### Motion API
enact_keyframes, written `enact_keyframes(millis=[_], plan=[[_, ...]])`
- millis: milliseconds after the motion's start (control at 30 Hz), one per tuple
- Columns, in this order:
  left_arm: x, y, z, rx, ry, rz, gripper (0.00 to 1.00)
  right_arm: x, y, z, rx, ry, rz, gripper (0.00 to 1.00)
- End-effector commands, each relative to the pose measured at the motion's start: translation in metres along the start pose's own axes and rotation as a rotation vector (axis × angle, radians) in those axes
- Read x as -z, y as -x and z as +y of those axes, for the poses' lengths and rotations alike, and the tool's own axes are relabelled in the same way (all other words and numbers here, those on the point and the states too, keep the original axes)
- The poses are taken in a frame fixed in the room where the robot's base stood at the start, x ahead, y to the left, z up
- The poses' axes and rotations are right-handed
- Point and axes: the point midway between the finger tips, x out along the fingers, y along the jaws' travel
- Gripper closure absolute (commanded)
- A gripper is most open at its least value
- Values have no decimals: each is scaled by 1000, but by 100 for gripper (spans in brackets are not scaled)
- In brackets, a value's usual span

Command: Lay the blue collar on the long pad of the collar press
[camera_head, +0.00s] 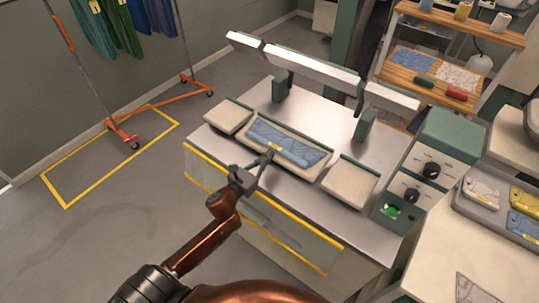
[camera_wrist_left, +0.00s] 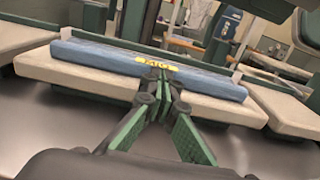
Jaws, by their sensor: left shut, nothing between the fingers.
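The blue collar (camera_head: 285,143) lies flat along the long pad (camera_head: 314,173) of the collar press, with a yellow label at its front edge. In the left wrist view the collar (camera_wrist_left: 100,55) rests on the pale pad (camera_wrist_left: 88,77), its yellow label just beyond my fingertips. My left gripper (camera_head: 267,157) is shut and empty at the front edge of the long pad, close to the label. In the left wrist view its fingertips (camera_wrist_left: 158,72) meet in front of the collar; whether they touch it I cannot tell. My right gripper is not in view.
Short pads sit left (camera_head: 229,116) and right (camera_head: 350,182) of the long pad. The raised white press head (camera_head: 311,69) is behind. A yellow-framed clear guard (camera_head: 260,215) runs along the front. A tray (camera_head: 463,202) with other pieces stands at the right.

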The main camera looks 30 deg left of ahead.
Motion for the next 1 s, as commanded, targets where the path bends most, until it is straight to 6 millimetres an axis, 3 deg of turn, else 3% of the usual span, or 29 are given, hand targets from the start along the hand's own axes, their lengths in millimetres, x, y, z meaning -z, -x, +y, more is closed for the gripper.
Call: enact_keyframes(millis=[467, 700, 1000], plan=[[0, -10, 0, 0, 1, 0, 100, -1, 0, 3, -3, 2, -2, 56], [0, -26, 0, -1, -1, 0, 100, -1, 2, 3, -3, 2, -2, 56], [0, -27, 0, 0, 1, 0, 100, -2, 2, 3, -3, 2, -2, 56]])
